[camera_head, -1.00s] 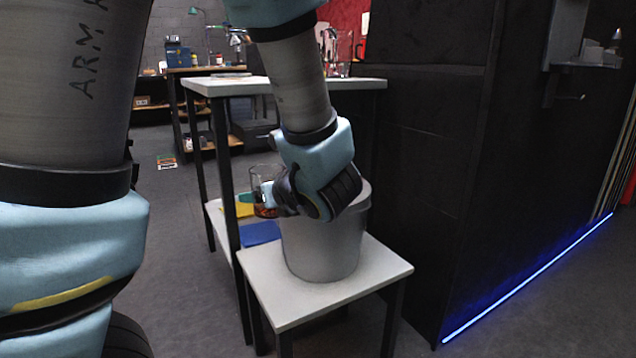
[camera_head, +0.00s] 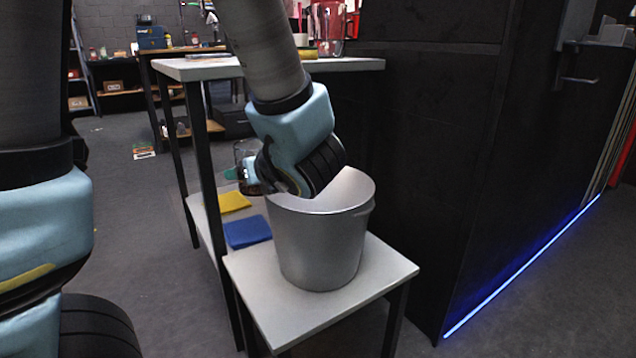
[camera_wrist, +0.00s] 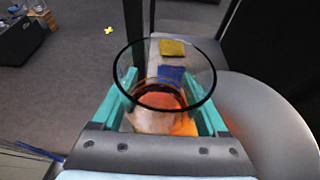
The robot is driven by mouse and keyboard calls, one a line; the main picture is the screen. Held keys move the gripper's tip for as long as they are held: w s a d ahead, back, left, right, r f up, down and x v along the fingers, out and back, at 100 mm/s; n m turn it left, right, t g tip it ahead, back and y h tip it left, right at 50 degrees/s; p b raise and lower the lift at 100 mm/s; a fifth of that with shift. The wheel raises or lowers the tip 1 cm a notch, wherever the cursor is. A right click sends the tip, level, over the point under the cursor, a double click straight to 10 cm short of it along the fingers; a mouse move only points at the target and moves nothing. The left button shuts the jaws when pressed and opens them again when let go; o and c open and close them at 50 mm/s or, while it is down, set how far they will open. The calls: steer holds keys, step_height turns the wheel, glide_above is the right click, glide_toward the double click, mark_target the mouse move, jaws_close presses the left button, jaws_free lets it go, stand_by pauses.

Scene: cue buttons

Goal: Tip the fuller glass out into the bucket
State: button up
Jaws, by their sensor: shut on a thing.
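A clear glass (camera_wrist: 186,62) with amber-orange contents low in it sits between the teal fingers of my gripper (camera_wrist: 163,108), which is shut on it. In the head view the glass (camera_head: 246,150) is partly hidden behind my wrist, and my gripper (camera_head: 238,173) is left of the bucket's rim. The glass looks about upright. The grey metal bucket (camera_head: 318,245) stands on a small white table, its mouth partly covered by my wrist. In the wrist view the bucket (camera_wrist: 262,115) is right of the glass. I cannot make out a second glass clearly.
The small white table (camera_head: 375,290) carries the bucket. A yellow cloth (camera_head: 234,202) and a blue cloth (camera_head: 247,231) lie on a low shelf left of it. A taller table (camera_head: 200,68) stands behind. A dark wall (camera_head: 430,150) closes the right side.

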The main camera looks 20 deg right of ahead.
steer(key=p, duration=0.1)
steer(key=r+p, duration=0.1)
steer(key=shift+d+m+p, duration=0.25)
steer(key=shift+m+p, duration=0.05)
steer(key=shift+p, duration=0.05)
steer(key=shift+d+r+m+y+p, duration=0.2)
steer(key=shift+m+y+p, duration=0.1)
steer(key=shift+p, duration=0.5)
steer(key=shift+w+d+f+m+y+p, duration=0.1)
steer(key=shift+d+f+m+y+p, duration=0.35)
steer(key=shift+m+p, duration=0.2)
steer(key=shift+d+r+m+y+p, duration=0.45)
steer(key=shift+m+p, duration=0.2)
steer(key=shift+p, duration=0.5)
steer(key=shift+w+d+r+m+y+b, duration=0.1)
steer(key=shift+d+m+y+b, duration=0.2)
steer(key=shift+m+y, duration=0.8)
steer(key=shift+w+d+m+y+b, duration=0.25)
steer(key=shift+m+y, duration=0.35)
steer(key=shift+m, duration=1)
